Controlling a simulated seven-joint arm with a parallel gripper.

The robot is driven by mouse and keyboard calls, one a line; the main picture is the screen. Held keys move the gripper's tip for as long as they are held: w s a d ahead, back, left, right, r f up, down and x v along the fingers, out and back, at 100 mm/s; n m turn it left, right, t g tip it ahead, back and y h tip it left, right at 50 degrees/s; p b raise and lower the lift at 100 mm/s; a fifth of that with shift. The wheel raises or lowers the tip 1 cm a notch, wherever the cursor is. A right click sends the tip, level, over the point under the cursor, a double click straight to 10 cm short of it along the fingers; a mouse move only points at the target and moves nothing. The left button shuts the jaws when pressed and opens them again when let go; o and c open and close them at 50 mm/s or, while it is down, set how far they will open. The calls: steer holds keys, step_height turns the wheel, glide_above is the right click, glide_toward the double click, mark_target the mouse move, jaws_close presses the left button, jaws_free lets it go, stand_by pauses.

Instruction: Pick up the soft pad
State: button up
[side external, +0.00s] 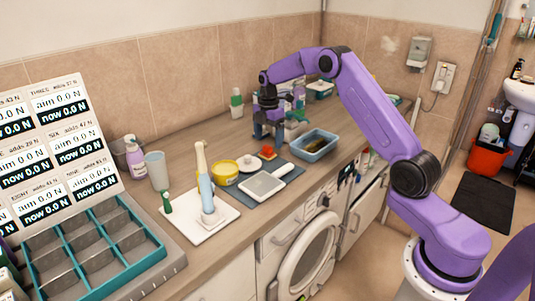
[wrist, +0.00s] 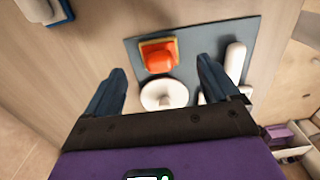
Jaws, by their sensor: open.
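A small orange-red block with a yellowish base, seemingly the soft pad (wrist: 158,55), lies on a dark grey-blue mat (wrist: 196,44). In the side view this red piece (side external: 267,152) sits on the mat just below my gripper. A white round piece (wrist: 163,94) lies close beside it. My gripper (wrist: 162,76) is open and empty above the mat, its fingers pointing down. In the wrist view, the orange block and the white round piece appear between the two fingers. My gripper also shows in the side view (side external: 269,136), apart from the block.
A blue tray (side external: 333,144) stands right of my gripper, with bottles behind it. A yellow tin (side external: 225,174), a white flat device (side external: 262,186) and a white board (side external: 180,215) with an upright tool lie nearer the camera. The teal divided box (side external: 155,249) is at front left.

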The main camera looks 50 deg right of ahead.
mark_target(267, 146)
steer(key=shift+a+f, duration=0.2)
steer(key=shift+f, duration=2.35)
steer(key=c, duration=1.2)
steer(key=shift+r, duration=0.15)
steer(key=shift+r, duration=0.6)
steer(key=shift+s+a+r, duration=0.55)
steer(key=shift+s+r, duration=1.35)
steer(key=shift+s, duration=0.35)
steer(key=shift+s+a+r, duration=0.5)
steer(key=shift+s+r, duration=1.45)
steer(key=shift+s, duration=0.35)
steer(key=shift+s+a+r, duration=0.55)
steer(key=shift+s+r, duration=1.35)
steer(key=shift+s, duration=0.35)
